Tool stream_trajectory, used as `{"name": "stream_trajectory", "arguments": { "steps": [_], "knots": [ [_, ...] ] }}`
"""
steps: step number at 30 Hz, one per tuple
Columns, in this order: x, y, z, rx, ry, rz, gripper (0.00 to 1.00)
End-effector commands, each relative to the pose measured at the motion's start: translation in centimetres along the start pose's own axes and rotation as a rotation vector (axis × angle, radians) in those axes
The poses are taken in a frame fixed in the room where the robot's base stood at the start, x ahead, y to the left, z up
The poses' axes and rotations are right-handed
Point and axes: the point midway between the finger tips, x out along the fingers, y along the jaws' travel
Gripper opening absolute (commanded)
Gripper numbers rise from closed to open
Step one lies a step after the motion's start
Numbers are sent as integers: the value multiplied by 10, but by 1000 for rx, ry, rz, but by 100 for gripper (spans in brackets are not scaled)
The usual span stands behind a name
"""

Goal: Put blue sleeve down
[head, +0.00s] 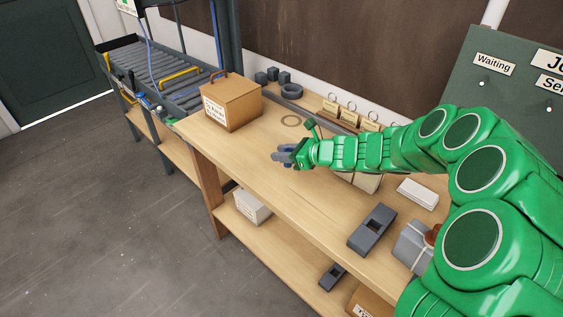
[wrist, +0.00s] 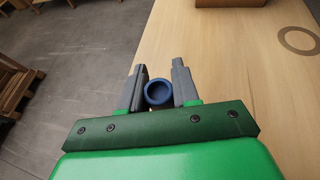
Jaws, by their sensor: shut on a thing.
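The blue sleeve (wrist: 158,92) is a short round hollow piece, seen end-on between the two grey fingers in the wrist view. My gripper (wrist: 159,85) is shut on it. In the head view my gripper (head: 284,155) is over the front edge side of the wooden workbench (head: 240,140), left of the bench's middle. The sleeve is too small and too covered there to make out clearly. I cannot tell its exact height above the bench top.
A brown box (head: 232,106) with a label stands at the bench's left end. A thin ring mark (head: 291,121) lies behind my gripper. A dark grey block (head: 372,230) stands at the right. Bare wood surrounds the ring mark.

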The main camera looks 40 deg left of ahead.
Motion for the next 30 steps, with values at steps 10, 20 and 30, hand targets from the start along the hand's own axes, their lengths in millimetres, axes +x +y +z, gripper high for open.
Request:
{"name": "stream_trajectory", "arguments": {
  "steps": [10, 20, 30],
  "knots": [
    [19, -13, -15, 0, 0, 1, 2],
    [30, -18, -32, 2, 2, 1, 2],
    [36, -18, -48, -2, 0, -1, 2]
  ]
}}
